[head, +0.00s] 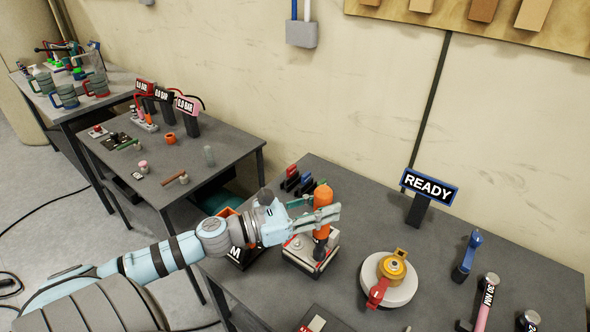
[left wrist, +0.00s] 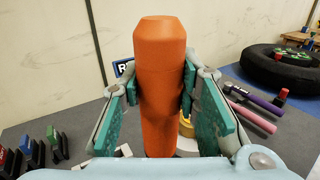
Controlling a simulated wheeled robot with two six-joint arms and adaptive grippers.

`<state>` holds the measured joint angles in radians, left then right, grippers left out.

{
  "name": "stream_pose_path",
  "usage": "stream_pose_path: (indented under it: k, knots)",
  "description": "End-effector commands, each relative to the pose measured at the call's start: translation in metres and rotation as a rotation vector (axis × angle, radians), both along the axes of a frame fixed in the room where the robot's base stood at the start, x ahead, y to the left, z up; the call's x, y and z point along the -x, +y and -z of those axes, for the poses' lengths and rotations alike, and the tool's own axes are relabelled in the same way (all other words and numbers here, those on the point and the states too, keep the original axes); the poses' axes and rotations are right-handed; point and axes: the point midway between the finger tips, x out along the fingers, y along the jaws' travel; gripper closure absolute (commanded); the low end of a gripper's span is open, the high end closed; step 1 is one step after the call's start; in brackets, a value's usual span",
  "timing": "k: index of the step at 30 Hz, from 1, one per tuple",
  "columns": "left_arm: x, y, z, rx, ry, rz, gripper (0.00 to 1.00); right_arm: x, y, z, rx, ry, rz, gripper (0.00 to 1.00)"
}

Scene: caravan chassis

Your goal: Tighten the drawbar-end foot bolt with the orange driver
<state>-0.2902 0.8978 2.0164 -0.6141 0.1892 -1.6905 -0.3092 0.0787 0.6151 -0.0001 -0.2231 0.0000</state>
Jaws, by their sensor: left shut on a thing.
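The orange driver (head: 322,197) stands about upright between the fingers of my left gripper (head: 327,212), which is shut on it. In the left wrist view, the driver's orange body (left wrist: 160,85) fills the middle, with a teal finger pad on each side. Its dark lower part (head: 321,248) is over a pale box-shaped unit (head: 302,262) on the table; I cannot tell whether it touches. I cannot make out the drawbar-end foot bolt. My right gripper is not in view.
Right of the driver stands a white disc (head: 404,292) with a brass fitting and a red handle. A READY sign (head: 430,187) stands behind. Blue and pink-handled tools (head: 466,258) are further right. A dark box marked M (head: 240,262) is beside my left arm.

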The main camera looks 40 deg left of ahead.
Motion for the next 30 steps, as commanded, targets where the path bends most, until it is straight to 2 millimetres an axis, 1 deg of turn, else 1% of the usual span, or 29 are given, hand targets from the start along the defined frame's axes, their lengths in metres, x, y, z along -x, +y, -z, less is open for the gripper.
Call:
stream_pose_path:
  k: [1, 3, 6, 9, 12, 22, 26, 30]
  knots:
    - [-0.012, 0.018, -0.005, 0.003, 0.0, -0.076, 1.0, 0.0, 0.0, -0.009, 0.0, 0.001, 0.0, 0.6]
    - [-0.027, 0.047, -0.004, 0.003, 0.008, -0.191, 1.0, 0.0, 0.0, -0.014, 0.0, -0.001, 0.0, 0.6]
    - [-0.042, 0.078, 0.001, -0.001, 0.023, -0.316, 1.0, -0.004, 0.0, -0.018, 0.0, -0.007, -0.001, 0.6]
    - [-0.048, 0.098, 0.002, 0.007, 0.02, -0.396, 1.0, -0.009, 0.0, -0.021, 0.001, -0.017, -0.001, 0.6]
    - [-0.05, 0.104, 0.004, 0.006, 0.026, -0.423, 1.0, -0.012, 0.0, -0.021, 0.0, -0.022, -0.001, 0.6]
    - [-0.05, 0.104, 0.005, 0.007, 0.028, -0.418, 1.0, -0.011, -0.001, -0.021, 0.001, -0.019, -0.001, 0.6]
    - [-0.05, 0.103, 0.014, 0.007, 0.027, -0.417, 1.0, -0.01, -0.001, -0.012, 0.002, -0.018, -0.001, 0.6]
    - [-0.05, 0.103, 0.031, 0.007, 0.027, -0.416, 1.0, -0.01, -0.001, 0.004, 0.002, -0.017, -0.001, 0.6]
